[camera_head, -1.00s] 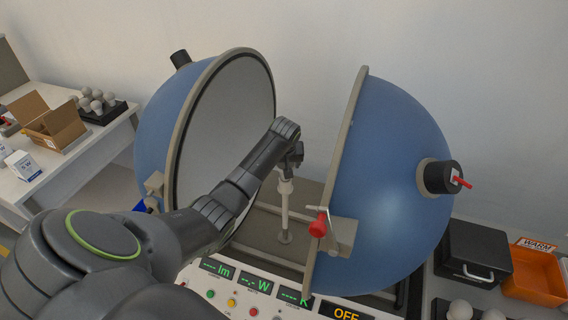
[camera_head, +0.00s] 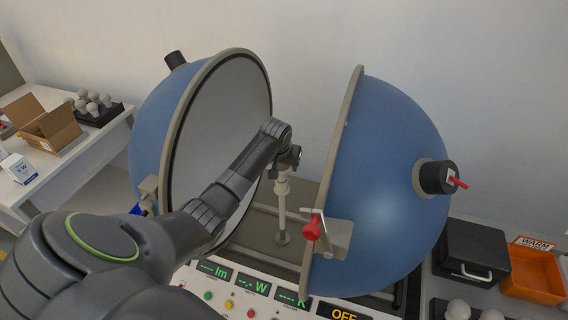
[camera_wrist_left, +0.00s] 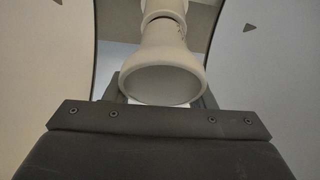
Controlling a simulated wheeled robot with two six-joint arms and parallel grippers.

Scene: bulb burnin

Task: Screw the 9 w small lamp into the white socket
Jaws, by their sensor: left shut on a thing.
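My left gripper (camera_head: 284,169) is between the two open halves of the blue sphere, at the top of the pale post. In the left wrist view its dark fingers (camera_wrist_left: 160,100) are shut on a pale flared lamp (camera_wrist_left: 163,70), whose wide end faces the camera. The lamp's narrow end lines up with a pale cylindrical part (camera_wrist_left: 165,6), apparently the white socket; a seam shows between them. I cannot tell how deep the lamp sits. In the head view the white socket (camera_head: 282,188) shows just below the gripper; the lamp is mostly hidden. My right gripper is not in view.
The left sphere half (camera_head: 150,130) and right sphere half (camera_head: 385,190) flank my arm closely. A control panel (camera_head: 250,288) with "OFF" lit is in front. A cardboard box (camera_head: 55,130) and bulb tray (camera_head: 100,112) are left; a black case (camera_head: 472,250) and orange bin (camera_head: 535,275) right.

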